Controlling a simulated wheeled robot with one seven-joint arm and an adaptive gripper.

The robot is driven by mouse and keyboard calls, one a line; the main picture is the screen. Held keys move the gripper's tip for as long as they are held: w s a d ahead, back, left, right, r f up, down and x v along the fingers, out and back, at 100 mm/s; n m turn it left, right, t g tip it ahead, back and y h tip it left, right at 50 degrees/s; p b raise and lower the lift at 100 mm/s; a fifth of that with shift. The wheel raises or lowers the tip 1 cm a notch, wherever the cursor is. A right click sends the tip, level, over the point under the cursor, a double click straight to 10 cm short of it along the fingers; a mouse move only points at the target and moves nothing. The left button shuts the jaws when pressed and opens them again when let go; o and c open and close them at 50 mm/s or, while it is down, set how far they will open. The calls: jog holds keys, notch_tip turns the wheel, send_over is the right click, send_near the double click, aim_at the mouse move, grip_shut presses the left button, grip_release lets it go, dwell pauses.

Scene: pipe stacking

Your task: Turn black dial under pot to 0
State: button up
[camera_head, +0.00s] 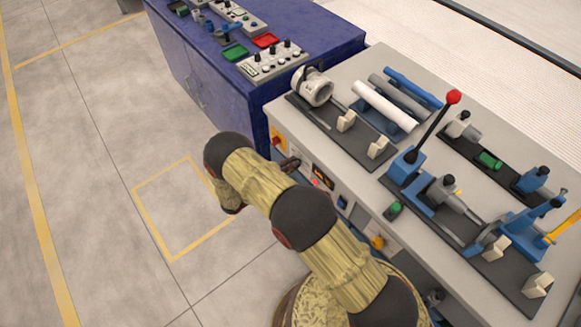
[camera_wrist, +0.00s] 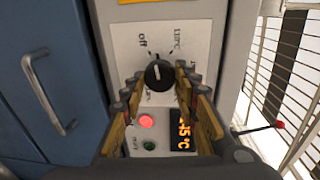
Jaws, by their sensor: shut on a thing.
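The black dial (camera_wrist: 159,75) sits on a white control plate in the wrist view. A small white pointer mark on it faces roughly upward, between "Off" at the upper left and a blurred label at the upper right. My gripper (camera_wrist: 159,77) is shut on the dial, with one finger on each side of it. A white round pot-like vessel (camera_head: 318,90) stands on the bench above.
Below the dial are a lit red button (camera_wrist: 147,121), a green button (camera_wrist: 149,146) and an orange temperature display (camera_wrist: 184,137). A blue cabinet (camera_head: 200,80) stands close on the left. Pipes (camera_head: 385,105) and clamps lie on the bench top. Floor left is clear.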

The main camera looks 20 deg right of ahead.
jog(key=shift+w+n, duration=0.1)
jog(key=shift+n, duration=1.7)
jog(key=o, duration=1.2)
jog(key=shift+c, duration=0.2)
jog(key=shift+a, duration=0.15)
jog(key=f+v, duration=0.1)
jog(key=v, duration=1)
jog(key=shift+a+r, duration=0.45)
